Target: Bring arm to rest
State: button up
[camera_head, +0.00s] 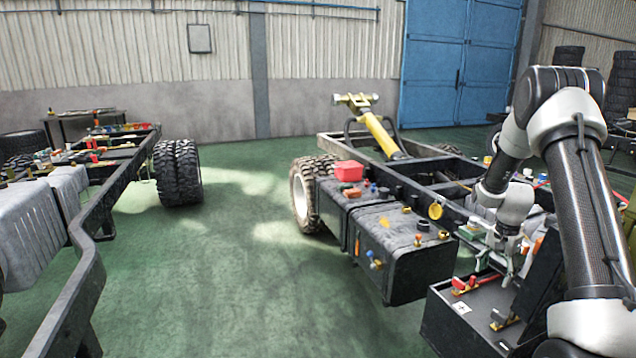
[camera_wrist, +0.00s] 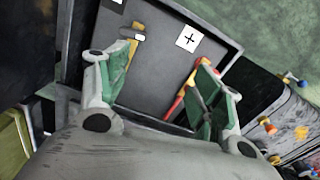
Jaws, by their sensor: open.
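My arm (camera_head: 585,190) reaches down from the upper right in the head view. My gripper (camera_head: 500,247) points down above a black box (camera_head: 455,325) with a red-handled clamp (camera_head: 470,284) and a brass-coloured clamp (camera_head: 505,319) on its top. In the wrist view my gripper (camera_wrist: 163,75) has its two green-padded fingers spread apart, with nothing held between them. The red clamp (camera_wrist: 180,103) lies beside the right finger and is partly hidden. The brass clamp (camera_wrist: 134,42) shows near the left finger's tip. I cannot tell whether either finger touches a clamp.
A dark tank (camera_head: 410,262) with coloured caps stands left of the box on the right chassis. A red block (camera_head: 349,171) and a yellow cylinder (camera_head: 382,135) are further back. Another chassis (camera_head: 85,275) stands at left. Green floor (camera_head: 215,290) between them is clear.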

jog(key=s+a+r+n+t, duration=0.1)
jog(key=s+a+r+n, duration=0.3)
jog(key=r, duration=0.8)
jog(key=s+a+r+n+t, duration=0.1)
jog(key=s+a+r, duration=0.5)
jog(key=r, duration=0.6)
jog(key=s+a+r+n, duration=0.2)
jog(key=s, duration=0.5)
jog(key=s+a+r+n+t, duration=0.1)
jog(key=s+a+r+n, duration=0.1)
jog(key=s, duration=0.6)
jog(key=s+a+r+n+t, duration=0.1)
jog(key=s+a+r+n, duration=0.2)
jog(key=s, duration=0.5)
jog(key=shift+s+a, duration=0.15)
jog(key=shift+a, duration=0.15)
jog(key=shift+r, duration=0.15)
